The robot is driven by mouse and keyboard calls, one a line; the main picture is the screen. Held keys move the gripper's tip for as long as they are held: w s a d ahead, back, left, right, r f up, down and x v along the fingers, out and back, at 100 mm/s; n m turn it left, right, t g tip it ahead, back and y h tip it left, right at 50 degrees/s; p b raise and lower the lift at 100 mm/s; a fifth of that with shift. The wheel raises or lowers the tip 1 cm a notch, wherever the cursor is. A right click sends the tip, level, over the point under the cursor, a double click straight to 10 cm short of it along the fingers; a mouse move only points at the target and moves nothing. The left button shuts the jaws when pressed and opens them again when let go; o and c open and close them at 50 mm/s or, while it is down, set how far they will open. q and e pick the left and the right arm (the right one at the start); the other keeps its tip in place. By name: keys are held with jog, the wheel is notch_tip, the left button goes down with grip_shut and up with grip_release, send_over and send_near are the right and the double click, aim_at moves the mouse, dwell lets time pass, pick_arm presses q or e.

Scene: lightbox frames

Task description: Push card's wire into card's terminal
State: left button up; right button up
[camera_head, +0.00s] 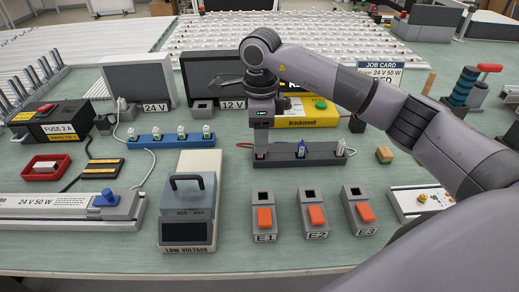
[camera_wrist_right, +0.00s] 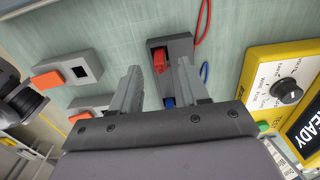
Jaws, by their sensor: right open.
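My right gripper (camera_head: 261,145) is over the left end of the grey wire rack (camera_head: 320,160). In the right wrist view the gripper (camera_wrist_right: 157,85) is open, with the red plug (camera_wrist_right: 158,60) near its fingertips, apart from them as far as I can tell. A blue plug (camera_head: 301,149) and a white plug (camera_head: 340,148) stand further right in the rack. Terminals E1 (camera_head: 263,198), E2 (camera_head: 312,195) and E3 (camera_head: 358,193) stand in front, each with a square hole and an orange lever. The job card (camera_head: 381,72) reads "24 V 50 W" and ends in "ED"; my arm hides part.
A yellow tester (camera_head: 303,134) stands behind the rack. The low voltage unit (camera_head: 190,207) is left of the terminals, a blue strip (camera_head: 165,140) beyond it. A wooden block (camera_head: 384,154) lies to the right. The front table strip is clear.

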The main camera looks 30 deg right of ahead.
jog(key=shift+f, duration=1.6)
grip_shut()
jog(key=shift+r, duration=0.1)
notch_tip(320, 180, up, 11)
jog(key=shift+a+f, duration=0.1)
jog(key=shift+f, duration=0.1)
notch_tip(320, 180, up, 9)
jog(key=p, duration=0.1)
jog(key=shift+r, duration=0.15)
